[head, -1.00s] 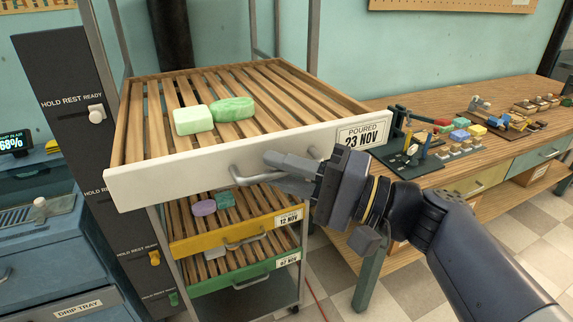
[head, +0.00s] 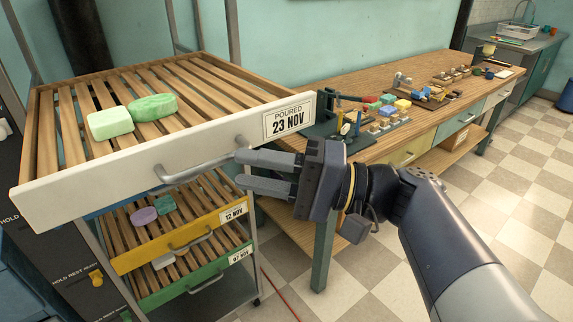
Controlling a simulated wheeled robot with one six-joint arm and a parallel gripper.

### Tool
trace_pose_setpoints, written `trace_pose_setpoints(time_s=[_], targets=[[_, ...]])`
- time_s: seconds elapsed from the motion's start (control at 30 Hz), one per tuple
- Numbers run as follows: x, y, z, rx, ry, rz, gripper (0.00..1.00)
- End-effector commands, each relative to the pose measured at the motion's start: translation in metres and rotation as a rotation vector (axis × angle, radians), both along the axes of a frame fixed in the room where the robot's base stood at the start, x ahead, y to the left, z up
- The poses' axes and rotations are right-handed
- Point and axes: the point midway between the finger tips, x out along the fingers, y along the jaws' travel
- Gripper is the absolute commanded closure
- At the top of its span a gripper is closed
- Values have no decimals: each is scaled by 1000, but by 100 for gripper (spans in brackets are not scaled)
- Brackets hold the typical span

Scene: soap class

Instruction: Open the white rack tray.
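The white rack tray (head: 100,187) is the top tray of the rack, with a white front and a "POURED 23 NOV" label. It stands drawn out, its slatted bed forward of the rack posts. A pale green soap (head: 110,123) and a darker green soap (head: 153,107) lie on its slats. Its metal handle (head: 200,168) is on the front. My gripper (head: 238,169) is open, with a gap between its two fingers. The fingertips are close to the right end of the handle, and nothing shows between them. I cannot tell whether a finger touches the handle.
A yellow-fronted tray (head: 130,261) and a green-fronted tray (head: 170,289) sit below. A wooden workbench (head: 330,95) with moulds and small coloured blocks stands behind my gripper. Tiled floor (head: 480,240) lies open at the right. A dark hold-rest panel is at the left edge.

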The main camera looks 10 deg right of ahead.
Motion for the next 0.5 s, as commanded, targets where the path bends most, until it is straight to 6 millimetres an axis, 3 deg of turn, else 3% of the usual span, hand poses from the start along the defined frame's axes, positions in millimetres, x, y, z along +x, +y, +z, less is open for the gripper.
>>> trace_pose_setpoints(time_s=[0.23,0.5], targets=[[-5,-29,-5,0,1,-5,67],[-10,-44,-6,0,0,0,67]])
